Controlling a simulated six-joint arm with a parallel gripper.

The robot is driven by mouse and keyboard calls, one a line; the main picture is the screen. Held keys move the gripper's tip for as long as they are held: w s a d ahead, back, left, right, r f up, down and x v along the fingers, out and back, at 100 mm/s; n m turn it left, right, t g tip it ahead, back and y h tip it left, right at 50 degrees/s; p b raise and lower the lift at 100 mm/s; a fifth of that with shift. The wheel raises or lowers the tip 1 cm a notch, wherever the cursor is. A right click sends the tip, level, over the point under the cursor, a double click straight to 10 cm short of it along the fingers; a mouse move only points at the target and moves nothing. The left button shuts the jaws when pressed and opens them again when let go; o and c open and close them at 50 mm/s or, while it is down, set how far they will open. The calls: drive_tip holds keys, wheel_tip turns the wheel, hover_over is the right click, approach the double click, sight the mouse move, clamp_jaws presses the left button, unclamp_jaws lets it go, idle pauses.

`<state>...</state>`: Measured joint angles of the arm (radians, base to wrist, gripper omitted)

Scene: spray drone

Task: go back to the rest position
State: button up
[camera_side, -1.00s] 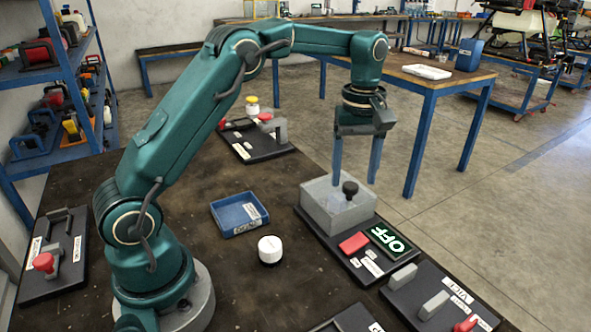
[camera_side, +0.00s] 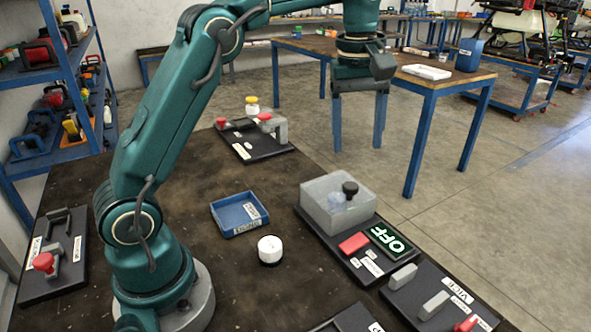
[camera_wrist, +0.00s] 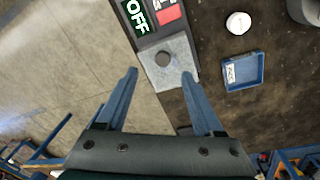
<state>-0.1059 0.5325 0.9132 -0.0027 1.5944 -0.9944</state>
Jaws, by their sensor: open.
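My gripper (camera_side: 358,148) is raised in the air above the far right edge of the table, with its two blue fingers pointing down. It is open, with nothing between the fingers. It also shows open in the wrist view (camera_wrist: 160,75). Below it is a grey box (camera_side: 325,212) with a black knob (camera_side: 350,188) and a clear object inside. The box stands on a black board beside a red block (camera_side: 353,243) and a display (camera_side: 388,240) reading OFF. In the wrist view the box (camera_wrist: 180,52) lies just beyond the fingertips.
A blue tray (camera_side: 238,214) and a white round container (camera_side: 270,250) stand on the dark table. Black boards with fixtures lie at the back (camera_side: 255,140), left (camera_side: 58,255) and front right (camera_side: 435,295). A wooden bench (camera_side: 440,80) stands behind. Air around my gripper looks free.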

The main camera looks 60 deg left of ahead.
drive_tip(key=s+d+r+m+t, duration=0.1)
drive_tip(key=s+r+m, duration=0.15)
drive_tip(key=s, duration=0.35)
drive_tip(key=s+d+r+m+t, duration=0.2)
drive_tip(key=s+r, duration=0.1)
drive_tip(key=s, duration=0.3)
drive_tip(key=s+f+m+t, duration=0.1)
drive_tip(key=s+f+m, duration=0.6)
drive_tip(key=f+m, duration=0.1)
drive_tip(key=shift+d+f, duration=0.3)
drive_tip(key=shift+f, duration=0.25)
